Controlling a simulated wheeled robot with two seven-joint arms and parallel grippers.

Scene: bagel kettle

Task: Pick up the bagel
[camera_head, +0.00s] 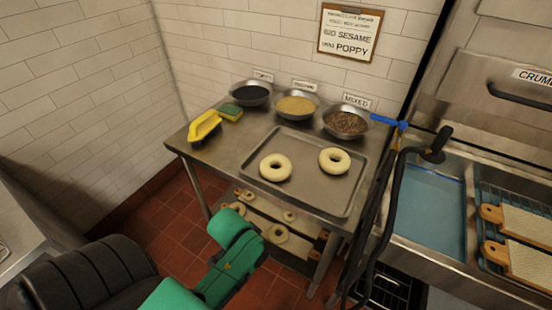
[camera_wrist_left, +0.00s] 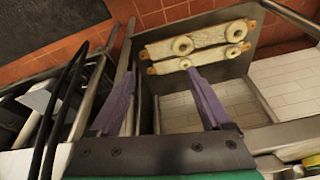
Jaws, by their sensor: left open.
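Two pale ring-shaped bagels lie on a metal tray (camera_head: 312,201) on the steel table in the head view. One bagel (camera_head: 264,166) is at the tray's left and the other bagel (camera_head: 325,159) is toward its right. My left gripper (camera_wrist_left: 160,75) shows in the left wrist view with its two purple fingers apart and nothing between them. In the head view the green left arm is in front of the table, lower than the tray, and its fingers cannot be made out. My right gripper is in neither view.
Wooden boards (camera_wrist_left: 200,38) with more bagels lie on the shelf under the table. Bowls of black, tan (camera_head: 297,105) and mixed toppings (camera_head: 345,122) line the table's back. A sink (camera_head: 430,200) stands right.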

